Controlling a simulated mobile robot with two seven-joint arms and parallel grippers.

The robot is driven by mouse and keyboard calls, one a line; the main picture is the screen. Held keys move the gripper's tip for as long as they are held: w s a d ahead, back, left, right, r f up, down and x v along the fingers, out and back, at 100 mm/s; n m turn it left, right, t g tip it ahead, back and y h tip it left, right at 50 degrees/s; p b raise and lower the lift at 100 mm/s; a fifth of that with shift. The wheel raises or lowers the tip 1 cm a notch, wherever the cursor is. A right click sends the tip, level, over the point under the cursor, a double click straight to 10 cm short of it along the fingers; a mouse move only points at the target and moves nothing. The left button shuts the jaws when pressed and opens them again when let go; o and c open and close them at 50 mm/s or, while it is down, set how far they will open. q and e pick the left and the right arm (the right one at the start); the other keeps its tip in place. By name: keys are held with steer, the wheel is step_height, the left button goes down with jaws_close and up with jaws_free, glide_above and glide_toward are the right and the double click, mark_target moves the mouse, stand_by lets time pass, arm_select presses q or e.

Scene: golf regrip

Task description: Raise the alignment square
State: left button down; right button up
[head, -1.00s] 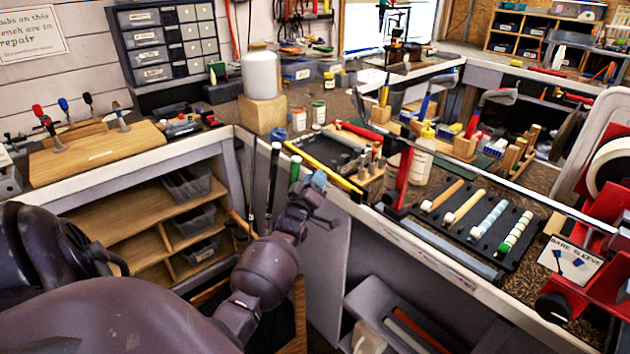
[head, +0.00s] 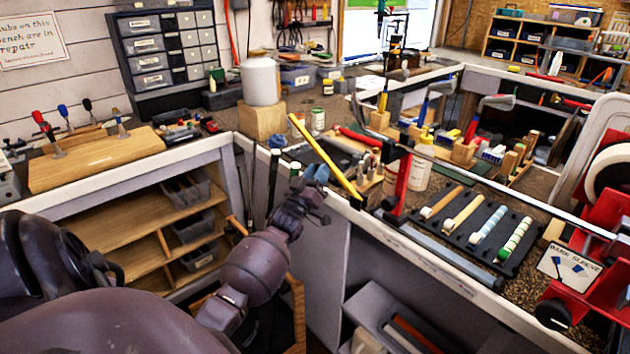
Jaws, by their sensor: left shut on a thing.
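The alignment square, which I take to be the long yellow bar (head: 327,158), shows at the near edge of the bench. It slants from a raised upper-left end down to the right. My left gripper (head: 316,182) is beside its near side, in front of the bench edge, with blue at the fingertips. It is shut, and the bar moves with it, but the grip point itself is hard to make out. My right gripper is not in view.
A red upright clamp (head: 399,178) stands just right of the bar. A black rack (head: 487,230) holds several grips. A white cylinder (head: 261,81) on a wood block stands behind. Dark shafts (head: 272,180) lean left of my gripper.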

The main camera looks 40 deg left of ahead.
arm_select(q)
steer(key=d+r+m+h+p, duration=0.1)
steer(key=d+r+m+h, duration=0.2)
steer(key=m, duration=0.7)
steer(key=d+r+m+g+h+p, duration=0.1)
steer(key=d+r+m+h, duration=0.2)
steer(key=d+m+h, duration=0.4)
steer(key=s+m+h, duration=0.1)
steer(key=m+h, duration=0.2)
steer(key=m, duration=0.1)
steer(key=shift+d+r, duration=0.25)
steer(key=shift+r, duration=0.1)
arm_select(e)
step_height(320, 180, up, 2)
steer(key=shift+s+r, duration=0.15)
